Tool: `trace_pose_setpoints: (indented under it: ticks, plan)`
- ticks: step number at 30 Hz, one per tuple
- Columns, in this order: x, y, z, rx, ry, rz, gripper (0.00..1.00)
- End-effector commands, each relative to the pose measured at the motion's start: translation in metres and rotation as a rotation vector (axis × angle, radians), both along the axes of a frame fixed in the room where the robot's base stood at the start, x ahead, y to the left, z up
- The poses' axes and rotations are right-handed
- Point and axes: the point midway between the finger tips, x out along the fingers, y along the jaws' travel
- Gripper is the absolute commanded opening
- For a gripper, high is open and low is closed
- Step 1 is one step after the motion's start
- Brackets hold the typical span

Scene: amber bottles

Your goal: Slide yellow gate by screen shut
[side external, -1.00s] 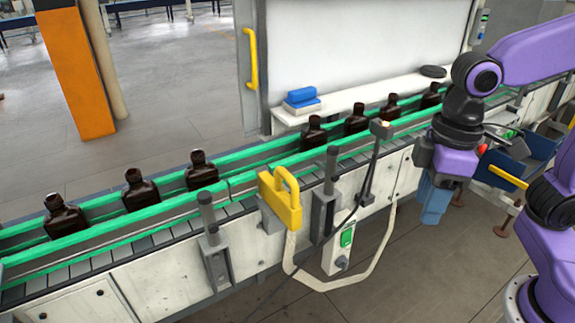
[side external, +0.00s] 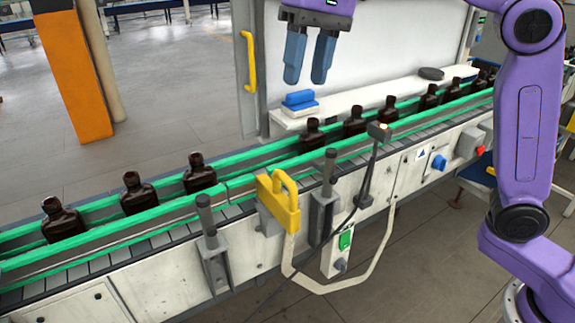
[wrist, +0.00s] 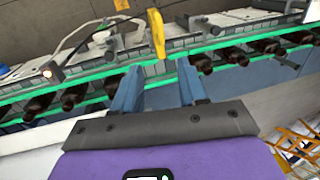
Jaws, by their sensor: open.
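A yellow block with a looped handle (side external: 278,205) sits at the near rail of the conveyor. It also shows in the wrist view (wrist: 156,33), beyond my fingertips. A separate upright yellow handle (side external: 249,62) is fixed to the grey frame at the left edge of the white screen (side external: 375,45). I cannot tell for certain which yellow part is the gate. My gripper (side external: 306,80) is open and empty, fingers pointing down, in front of the screen and above the belt. In the wrist view my gripper (wrist: 158,85) shows both blue fingers apart, touching nothing.
Brown bottles stand on the conveyor between green rails (side external: 110,225), with a gap near the yellow block. A sensor on a stalk (side external: 378,132), grey posts (side external: 205,215) and a looped cable (side external: 345,285) are on the near side.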

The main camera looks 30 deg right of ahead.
Motion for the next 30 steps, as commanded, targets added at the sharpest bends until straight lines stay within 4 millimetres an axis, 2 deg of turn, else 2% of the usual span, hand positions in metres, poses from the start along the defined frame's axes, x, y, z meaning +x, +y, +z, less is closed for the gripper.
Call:
trace_pose_setpoints:
  ticks: [5, 11, 30]
  plan:
    - [0.001, 0.002, -0.007, 0.001, 0.001, -0.005, 0.42]
    - [0.000, 0.005, -0.030, -0.001, 0.003, -0.004, 0.42]
    - [0.000, 0.027, -0.141, -0.002, 0.002, -0.004, 0.42]
